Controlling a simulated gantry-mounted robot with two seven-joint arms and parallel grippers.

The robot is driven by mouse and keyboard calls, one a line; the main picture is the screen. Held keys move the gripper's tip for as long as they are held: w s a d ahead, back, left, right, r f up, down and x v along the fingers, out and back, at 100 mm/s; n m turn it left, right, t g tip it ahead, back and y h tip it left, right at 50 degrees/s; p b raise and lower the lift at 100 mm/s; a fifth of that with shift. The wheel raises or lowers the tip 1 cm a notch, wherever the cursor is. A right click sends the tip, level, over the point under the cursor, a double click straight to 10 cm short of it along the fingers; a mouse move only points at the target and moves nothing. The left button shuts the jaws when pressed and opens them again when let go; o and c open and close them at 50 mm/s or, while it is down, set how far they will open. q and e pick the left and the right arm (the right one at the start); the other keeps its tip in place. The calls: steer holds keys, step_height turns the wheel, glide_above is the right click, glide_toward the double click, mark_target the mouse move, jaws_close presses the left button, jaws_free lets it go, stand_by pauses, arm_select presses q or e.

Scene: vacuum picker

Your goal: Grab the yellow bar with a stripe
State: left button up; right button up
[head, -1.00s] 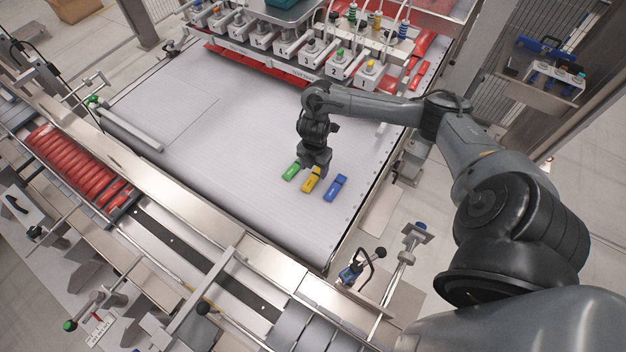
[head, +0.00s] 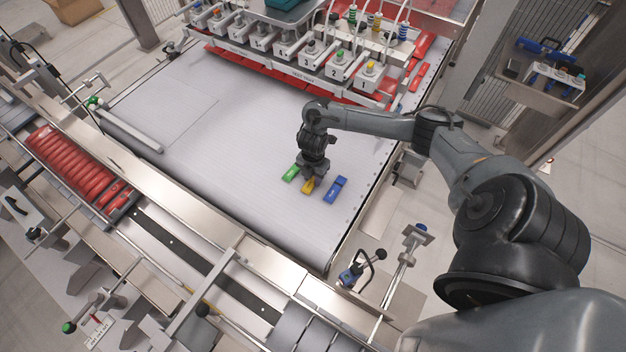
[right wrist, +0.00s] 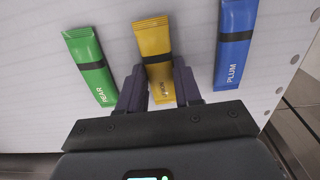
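The yellow bar (head: 308,186) with a dark stripe lies on the white conveyor surface, between a green bar (head: 290,173) and a blue bar (head: 335,190). The right wrist view shows the yellow bar (right wrist: 155,45) with its black band across the middle. My right gripper (head: 314,172) is low over its far part, hiding some of it in the head view. In the right wrist view the two dark fingers of the right gripper (right wrist: 160,80) stand on either side of the yellow bar, apart and close to its edges. My left gripper is not in view.
The green bar, marked PEAR (right wrist: 90,62), and the blue bar, marked PLUM (right wrist: 235,42), lie close on either side of the fingers. A row of numbered picker heads (head: 300,55) stands at the back. The conveyor's left half (head: 190,130) is clear.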

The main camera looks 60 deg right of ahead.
steer(key=c, duration=0.4)
steer(key=shift+r, duration=0.15)
